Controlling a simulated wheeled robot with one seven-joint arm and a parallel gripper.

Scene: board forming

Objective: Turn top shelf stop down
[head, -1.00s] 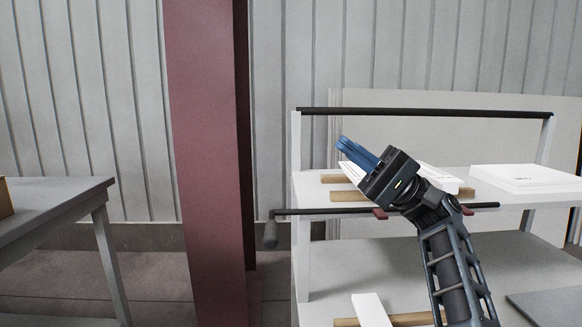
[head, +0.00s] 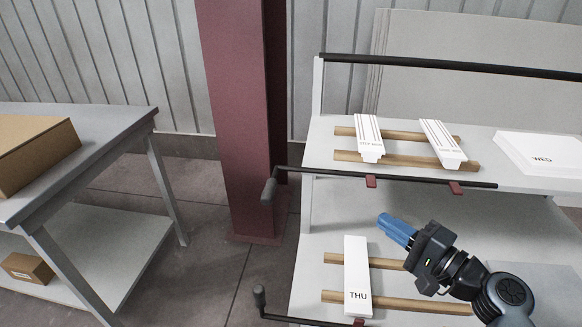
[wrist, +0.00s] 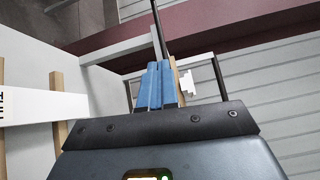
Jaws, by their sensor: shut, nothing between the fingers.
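The top shelf stop (head: 415,183) is a dark rod along the front edge of the top shelf (head: 325,140). Two small red tabs sit on it, and they show just below the rod. At its left end the grip handle (head: 268,190) hangs downward. My gripper (head: 386,220), with blue fingers, is in front of the rack, lower than the stop and right of the handle, apart from both. Its fingers are together and empty, pointing up-left. In the wrist view the fingers (wrist: 160,84) point toward a dark rod, which I cannot identify for sure.
White boards (head: 368,130) lie on wooden strips on the top shelf. A "THU" board (head: 357,270) lies on the lower shelf. A lower stop handle (head: 260,297) points up. A red column (head: 240,120) stands behind left; a grey table (head: 110,125) is left, with open floor between.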

